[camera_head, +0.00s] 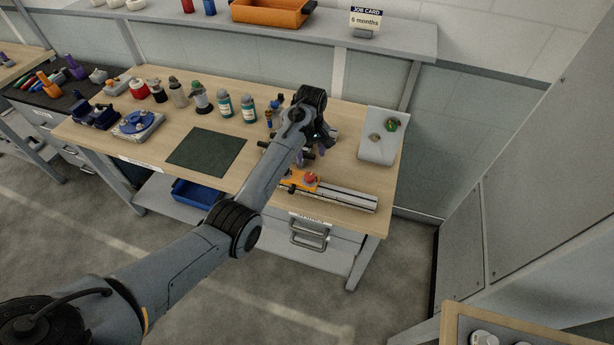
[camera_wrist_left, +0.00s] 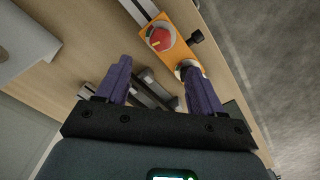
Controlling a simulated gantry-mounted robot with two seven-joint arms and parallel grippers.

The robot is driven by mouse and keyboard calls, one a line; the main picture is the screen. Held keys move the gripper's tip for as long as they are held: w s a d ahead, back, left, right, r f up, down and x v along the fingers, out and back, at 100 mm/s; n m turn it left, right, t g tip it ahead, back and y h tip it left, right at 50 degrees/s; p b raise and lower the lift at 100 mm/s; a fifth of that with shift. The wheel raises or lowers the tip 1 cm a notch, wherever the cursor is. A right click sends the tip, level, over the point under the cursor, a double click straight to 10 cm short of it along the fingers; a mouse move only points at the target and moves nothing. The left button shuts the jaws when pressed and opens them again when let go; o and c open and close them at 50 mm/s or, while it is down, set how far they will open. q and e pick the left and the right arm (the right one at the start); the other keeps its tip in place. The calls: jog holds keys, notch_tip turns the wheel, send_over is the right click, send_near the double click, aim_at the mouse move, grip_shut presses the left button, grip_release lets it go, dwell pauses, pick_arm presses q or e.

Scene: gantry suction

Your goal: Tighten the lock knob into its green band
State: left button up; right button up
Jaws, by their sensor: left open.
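An orange carriage (camera_head: 298,181) with a red knob (camera_head: 311,179) sits on a metal rail (camera_head: 345,197) near the bench's front edge. In the left wrist view the carriage (camera_wrist_left: 171,46) shows the red knob (camera_wrist_left: 160,36), a small black knob (camera_wrist_left: 195,37) at its side, and a round part (camera_wrist_left: 184,69) with a coloured rim, partly hidden by a finger. My right gripper is out of view.
A dark green mat (camera_head: 206,152) lies left of my arm. Bottles (camera_head: 225,106) stand behind it. A pale tray (camera_head: 380,148) with small parts is at the bench's right end. A shelf (camera_head: 400,41) with a job card (camera_head: 365,20) runs above.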

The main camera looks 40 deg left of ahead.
aim_at(310, 175)
pick_arm(q)
notch_tip(310, 175, down, 9)
jog(key=shift+s+r, duration=0.1)
jog(key=shift+r, duration=0.05)
jog(key=shift+f+b, duration=0.3)
jog(key=shift+f, duration=0.35)
jog(key=c, duration=1.1)
jog(key=shift+o, duration=0.2)
jog(key=m+p, duration=0.2)
jog(key=shift+r+p, duration=0.3)
jog(key=shift+f+m+p, duration=0.15)
jog(key=shift+m+p, duration=0.3)
jog(key=shift+m, duration=0.65)
jog(key=shift+f+m, duration=0.15)
jog(key=shift+m, duration=0.35)
jog(key=o, duration=1.1)
jog(key=shift+c, duration=0.2)
